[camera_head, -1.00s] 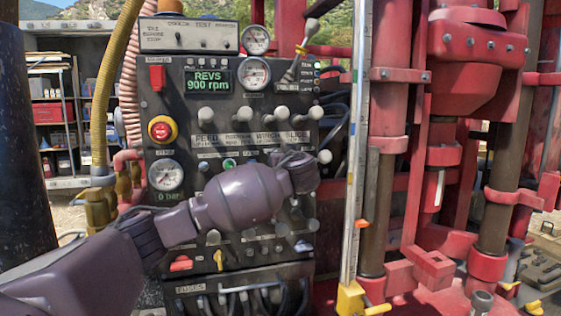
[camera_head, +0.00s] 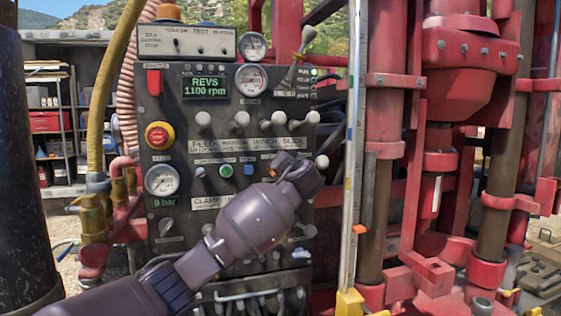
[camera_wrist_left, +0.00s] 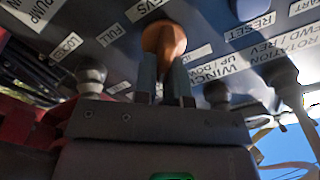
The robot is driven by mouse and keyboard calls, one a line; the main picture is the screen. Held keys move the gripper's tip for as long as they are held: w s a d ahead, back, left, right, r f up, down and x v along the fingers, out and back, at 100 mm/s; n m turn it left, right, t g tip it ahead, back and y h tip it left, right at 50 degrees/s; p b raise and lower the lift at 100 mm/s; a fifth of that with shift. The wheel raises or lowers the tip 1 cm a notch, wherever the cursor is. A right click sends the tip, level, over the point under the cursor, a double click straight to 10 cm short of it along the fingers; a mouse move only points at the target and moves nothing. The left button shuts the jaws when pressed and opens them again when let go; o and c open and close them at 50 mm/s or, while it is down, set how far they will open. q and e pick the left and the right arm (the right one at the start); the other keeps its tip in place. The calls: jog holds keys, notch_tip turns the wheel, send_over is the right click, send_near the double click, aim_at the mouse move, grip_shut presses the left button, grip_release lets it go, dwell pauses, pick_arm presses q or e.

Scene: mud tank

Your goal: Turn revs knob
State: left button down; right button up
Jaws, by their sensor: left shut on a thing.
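The revs knob is an orange-brown round knob (camera_wrist_left: 165,40) on the dark control panel (camera_head: 158,100), beside a partly hidden label ending in "EVS". In the wrist view my left gripper (camera_wrist_left: 163,72) has its two fingers closed on this knob. The green display (camera_head: 206,86) reads "REVS 1100 rpm". My right gripper is not in view.
White-knobbed levers (camera_head: 240,119) stand in a row above my wrist. A red emergency button (camera_head: 159,135) and a pressure gauge (camera_head: 162,181) are at the panel's left. Red drill-rig columns (camera_head: 455,90) stand close on the right.

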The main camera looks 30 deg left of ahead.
pick_arm(q)
jog(key=shift+w+f+m+p, duration=0.15)
jog(key=shift+m+p, duration=0.2)
jog(key=shift+m, duration=0.65)
jog(key=shift+d+m, duration=0.1)
jog(key=shift+m, duration=0.4)
jog(key=m, duration=0.3)
jog(key=shift+f+p, duration=0.3)
jog(key=shift+p, duration=0.1)
jog(key=shift+d+f+m, duration=0.1)
jog(key=shift+f+m, duration=0.1)
jog(key=shift+m, duration=0.9)
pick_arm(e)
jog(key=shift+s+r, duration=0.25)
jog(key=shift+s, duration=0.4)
pick_arm(q)
jog(key=c, duration=1.2)
grip_release()
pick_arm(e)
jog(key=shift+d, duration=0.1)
